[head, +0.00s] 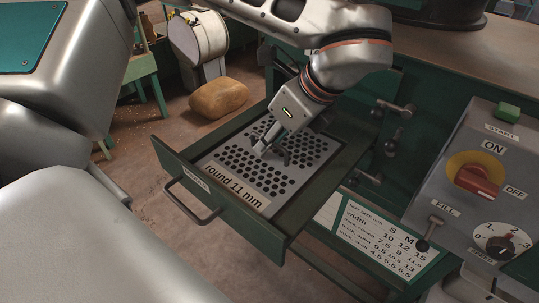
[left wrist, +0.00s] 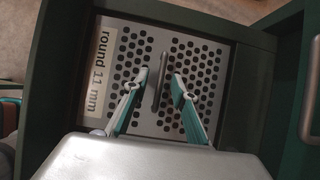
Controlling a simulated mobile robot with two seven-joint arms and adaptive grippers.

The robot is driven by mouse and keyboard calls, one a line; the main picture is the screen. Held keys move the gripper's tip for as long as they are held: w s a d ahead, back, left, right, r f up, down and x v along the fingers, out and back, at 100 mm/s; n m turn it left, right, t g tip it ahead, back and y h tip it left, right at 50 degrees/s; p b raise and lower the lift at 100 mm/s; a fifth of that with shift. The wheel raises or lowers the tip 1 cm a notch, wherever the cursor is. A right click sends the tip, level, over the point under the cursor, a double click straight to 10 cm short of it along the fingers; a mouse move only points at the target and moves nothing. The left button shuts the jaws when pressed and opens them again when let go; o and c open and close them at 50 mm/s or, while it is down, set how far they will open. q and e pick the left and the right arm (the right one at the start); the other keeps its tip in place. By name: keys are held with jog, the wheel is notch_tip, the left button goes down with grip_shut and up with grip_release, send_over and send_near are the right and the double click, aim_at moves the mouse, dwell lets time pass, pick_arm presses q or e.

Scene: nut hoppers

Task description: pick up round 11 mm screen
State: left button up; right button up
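The round 11 mm screen (head: 262,178) is a grey perforated plate with round holes and a "round 11 mm" label. It lies in the pulled-out green drawer (head: 266,236); in the left wrist view the screen (left wrist: 203,62) has a thin upright handle (left wrist: 157,84) at its middle. My left gripper (head: 271,149) is over the middle of the screen, pointing down. In the left wrist view its teal fingers (left wrist: 160,82) are apart, one on each side of the handle, with gaps visible. In the head view the gripper partly hides the handle. My right gripper is not in view.
A control panel (head: 473,180) with a red knob and levers stands at the right. A nut size chart (head: 375,240) is below the drawer's right side. A tan sack (head: 218,98) lies on the floor behind. The drawer walls border the screen closely.

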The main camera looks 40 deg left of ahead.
pick_arm(q)
jog(key=shift+x, duration=0.75)
grip_shut()
